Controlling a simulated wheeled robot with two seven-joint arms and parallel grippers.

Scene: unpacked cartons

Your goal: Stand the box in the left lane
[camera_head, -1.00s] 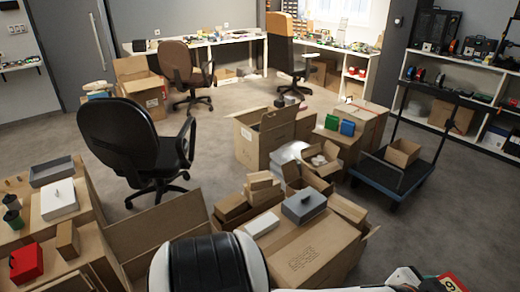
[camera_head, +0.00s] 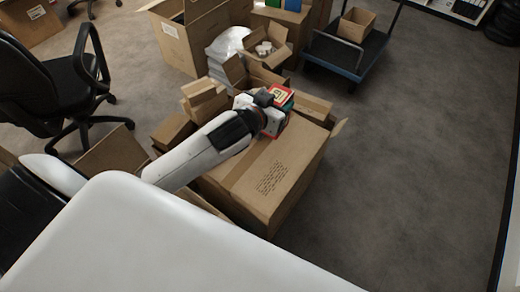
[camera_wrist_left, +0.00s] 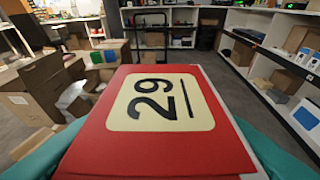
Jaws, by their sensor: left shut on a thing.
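My left gripper (camera_head: 277,104) is shut on a red box (camera_head: 283,93) above a large closed carton (camera_head: 272,180). Only a small part of the box shows in the head view, with green beside it. In the left wrist view the red box (camera_wrist_left: 90,150) fills the middle, its cream label (camera_wrist_left: 162,103) reading an underlined 29. Teal shapes show along both lower sides of it; I cannot tell whether they are fingers or box sides. I cannot make out any lane in these views. My right gripper is not in view.
Smaller cartons (camera_head: 173,130) crowd the large carton's left side, and an open carton (camera_head: 265,55) lies behind. A blue cart (camera_head: 345,55) stands farther back. An office chair (camera_head: 50,90) is at left. The floor (camera_head: 410,160) at right is clear.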

